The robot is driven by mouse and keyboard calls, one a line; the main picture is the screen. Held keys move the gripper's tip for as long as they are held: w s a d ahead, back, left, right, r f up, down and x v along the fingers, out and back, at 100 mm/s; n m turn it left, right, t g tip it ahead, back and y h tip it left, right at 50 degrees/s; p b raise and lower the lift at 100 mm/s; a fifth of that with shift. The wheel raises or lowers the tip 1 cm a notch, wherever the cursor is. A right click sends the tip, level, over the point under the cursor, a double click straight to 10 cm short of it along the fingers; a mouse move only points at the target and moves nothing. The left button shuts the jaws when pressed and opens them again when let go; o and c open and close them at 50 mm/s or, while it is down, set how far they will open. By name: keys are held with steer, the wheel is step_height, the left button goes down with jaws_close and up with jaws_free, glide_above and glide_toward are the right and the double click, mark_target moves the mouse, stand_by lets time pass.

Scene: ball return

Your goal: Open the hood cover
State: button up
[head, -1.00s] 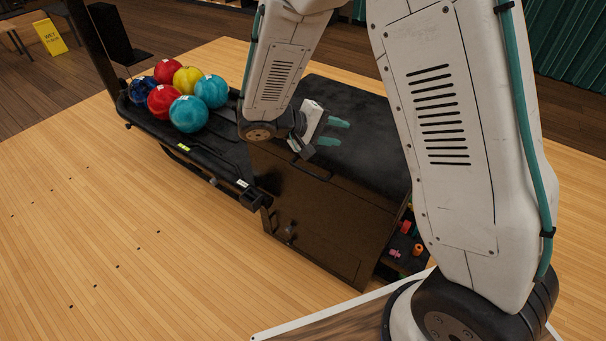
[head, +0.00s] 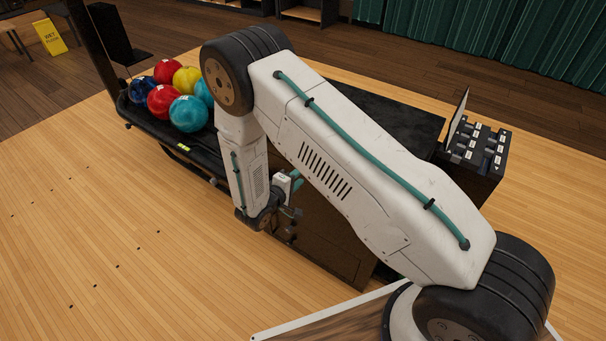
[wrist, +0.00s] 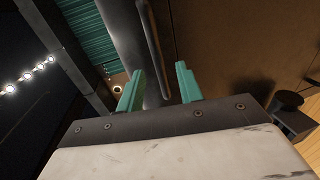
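The black hood cover (head: 405,118) lies down over the top of the brown machine cabinet, partly hidden behind my arm in the head view. In the wrist view, its rounded grey-black front edge (wrist: 122,28) runs up beyond the fingers. A dark bar handle (wrist: 153,42) stands along that edge, beyond and between the fingertips. In the head view my gripper (head: 295,196) is beside the cabinet's front, largely overlapped by my arm. Contact with the handle cannot be told.
Several bowling balls (head: 187,113) sit on the black return rack at the left. A box with an upright lid and labelled switches (head: 473,146) stands at the right of the cabinet. A yellow wet-floor sign (head: 50,36) is far left. The front-left lane floor is clear.

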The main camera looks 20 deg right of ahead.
steer(key=shift+x, duration=1.55)
jaws_close()
